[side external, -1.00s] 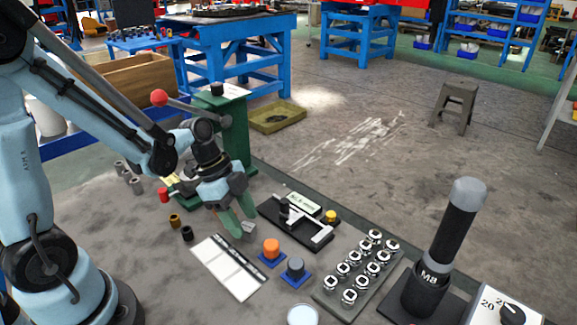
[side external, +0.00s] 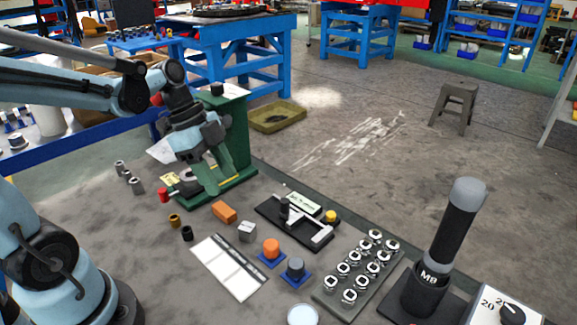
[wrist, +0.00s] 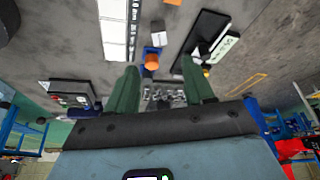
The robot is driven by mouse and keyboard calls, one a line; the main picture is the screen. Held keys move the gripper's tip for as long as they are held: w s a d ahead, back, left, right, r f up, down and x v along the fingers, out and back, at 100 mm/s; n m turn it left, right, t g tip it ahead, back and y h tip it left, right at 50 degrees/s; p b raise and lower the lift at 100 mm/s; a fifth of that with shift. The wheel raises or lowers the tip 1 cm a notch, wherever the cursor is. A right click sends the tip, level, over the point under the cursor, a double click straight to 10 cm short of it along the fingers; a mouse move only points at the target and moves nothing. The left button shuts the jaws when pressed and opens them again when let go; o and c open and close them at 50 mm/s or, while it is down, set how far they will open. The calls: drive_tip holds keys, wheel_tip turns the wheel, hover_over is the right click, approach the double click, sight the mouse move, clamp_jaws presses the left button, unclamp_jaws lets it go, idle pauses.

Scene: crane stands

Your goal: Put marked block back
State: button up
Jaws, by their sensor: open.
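A small pale grey block (side external: 247,231) with a dark mark on top rests on the grey bench, just beyond the upper right edge of the white card (side external: 228,267). It also shows in the wrist view (wrist: 158,39). An orange block (side external: 224,212) lies on the bench to its left, and the two look apart. My gripper (side external: 216,186) is raised above the bench, up and left of both blocks, in front of the green stand (side external: 240,135). Its green fingers (wrist: 160,76) are spread, with nothing held between them. I cannot tell what the mark is.
Orange and grey round pieces (side external: 271,248) (side external: 295,268) sit on blue bases. A black fixture (side external: 298,222), a rack of several metal nuts (side external: 356,268) and a tall dark cylinder (side external: 449,235) stand to the right. Small cylinders (side external: 187,233) stand at the left.

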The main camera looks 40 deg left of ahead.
drive_tip(key=d+n+t+y, duration=0.1)
drive_tip(key=n, duration=0.3)
drive_tip(key=d+n+t+y, duration=0.1)
drive_tip(key=n+t, duration=0.1)
drive_tip(key=n, duration=0.2)
drive_tip(key=s+d+r+n+t+y, duration=0.1)
drive_tip(key=n+t+y, duration=0.1)
drive_tip(key=n, duration=0.3)
drive_tip(key=shift+d, duration=0.15)
idle(0.8)
